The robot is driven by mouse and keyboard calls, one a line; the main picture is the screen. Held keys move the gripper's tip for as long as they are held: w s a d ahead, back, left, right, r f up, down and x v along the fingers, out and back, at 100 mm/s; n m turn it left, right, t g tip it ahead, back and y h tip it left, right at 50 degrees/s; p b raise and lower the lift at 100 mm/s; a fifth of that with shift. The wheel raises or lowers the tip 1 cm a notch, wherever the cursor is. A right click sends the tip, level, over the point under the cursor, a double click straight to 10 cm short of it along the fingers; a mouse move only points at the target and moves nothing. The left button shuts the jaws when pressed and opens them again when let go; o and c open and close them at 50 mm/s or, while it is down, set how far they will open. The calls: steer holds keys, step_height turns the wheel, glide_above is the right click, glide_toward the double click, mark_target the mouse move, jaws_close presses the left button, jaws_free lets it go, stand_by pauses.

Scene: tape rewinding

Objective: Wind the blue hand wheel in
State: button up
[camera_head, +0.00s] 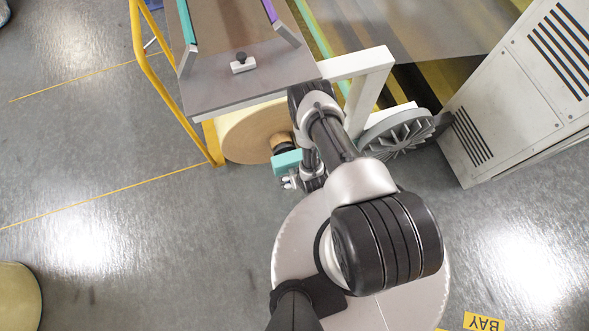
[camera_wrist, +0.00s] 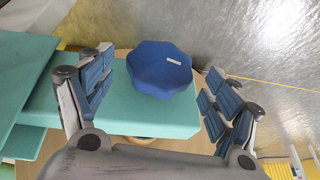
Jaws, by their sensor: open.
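The blue hand wheel (camera_wrist: 160,70) is a lobed knob with a small pale mark on its face. It sits on a teal block (camera_wrist: 150,112) in the wrist view. My gripper (camera_wrist: 158,88) is open, with one finger to the left of the wheel and the other to the right. Neither finger appears to touch it. In the head view the teal block (camera_head: 287,163) shows beside the end of my arm. I cannot make out the blue wheel there, and my gripper is partly hidden by my arm.
A large tan roll (camera_head: 245,132) sits behind the teal block, under a grey tabletop (camera_head: 250,78). A yellow rail (camera_head: 160,85) stands at left. A grey finned wheel (camera_head: 398,135) and a pale cabinet (camera_head: 520,90) stand at right.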

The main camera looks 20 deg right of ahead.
steer(key=shift+b+x, duration=0.5)
steer(key=shift+x, duration=1.1)
steer(key=c, duration=1)
steer(key=shift+y, duration=0.4)
steer(key=shift+d+m+y, duration=0.15)
steer(key=shift+m+y, duration=0.15)
steer(key=shift+y, duration=0.8)
steer(key=shift+m+y, duration=0.3)
steer(key=shift+y, duration=1)
